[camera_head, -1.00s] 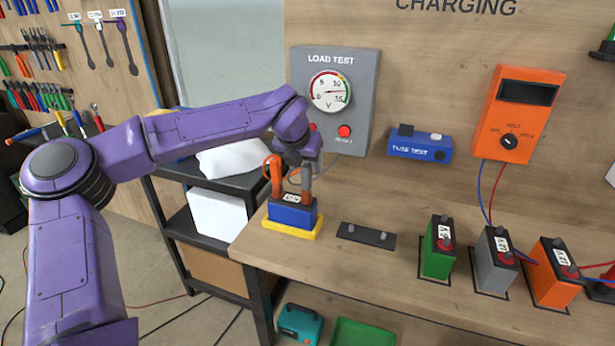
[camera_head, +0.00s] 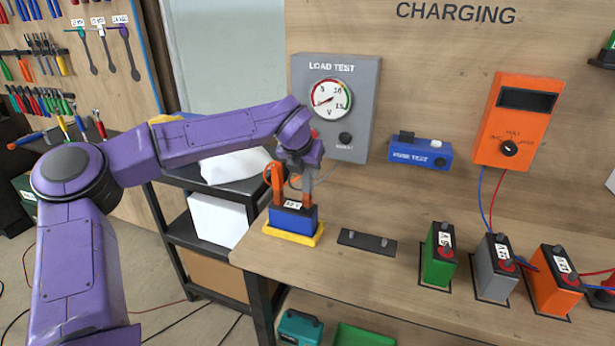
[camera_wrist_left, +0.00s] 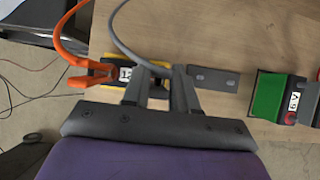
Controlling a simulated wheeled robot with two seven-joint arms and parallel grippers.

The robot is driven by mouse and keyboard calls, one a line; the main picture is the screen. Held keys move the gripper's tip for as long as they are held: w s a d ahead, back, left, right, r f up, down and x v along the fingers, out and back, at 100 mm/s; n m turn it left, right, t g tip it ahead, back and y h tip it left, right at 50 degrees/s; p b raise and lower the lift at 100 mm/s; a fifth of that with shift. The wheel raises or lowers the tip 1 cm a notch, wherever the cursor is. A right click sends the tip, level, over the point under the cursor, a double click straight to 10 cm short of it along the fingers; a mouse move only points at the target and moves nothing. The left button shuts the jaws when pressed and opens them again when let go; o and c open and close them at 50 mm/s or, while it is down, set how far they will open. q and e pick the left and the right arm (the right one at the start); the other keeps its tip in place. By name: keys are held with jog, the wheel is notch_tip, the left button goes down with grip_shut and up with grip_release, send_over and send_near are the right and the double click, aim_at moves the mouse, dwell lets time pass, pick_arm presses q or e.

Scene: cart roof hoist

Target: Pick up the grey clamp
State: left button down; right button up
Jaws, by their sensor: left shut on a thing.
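The grey clamp (camera_wrist_left: 157,88) is between the fingers of my left gripper (camera_wrist_left: 160,92) in the left wrist view, mostly hidden by them. Its grey cable (camera_wrist_left: 122,42) arcs up and away. In the head view my left gripper (camera_head: 304,184) is shut on the clamp just above the right end of the blue battery (camera_head: 292,221). I cannot tell whether the clamp still touches the battery. The orange clamp (camera_wrist_left: 92,76) is at the battery's other end, left of the gripper; it also shows in the head view (camera_head: 277,180). My right gripper is not in view.
The battery sits in a yellow tray (camera_head: 290,236) at the bench's left end. A dark plate with two pegs (camera_head: 367,241) lies right of it. Green (camera_head: 437,256), grey (camera_head: 495,266) and orange (camera_head: 553,280) batteries stand farther right. The load tester (camera_head: 355,100) hangs behind.

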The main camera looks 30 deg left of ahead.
pick_arm(q)
jog(key=s+d+r+b, duration=0.2)
jog(key=s+d+r, duration=0.1)
jog(key=s+r, duration=0.3)
jog(key=s+d+r+b, duration=0.3)
jog(key=s+r, duration=0.3)
jog(key=shift+s+d, duration=0.25)
jog(key=shift+s, duration=0.05)
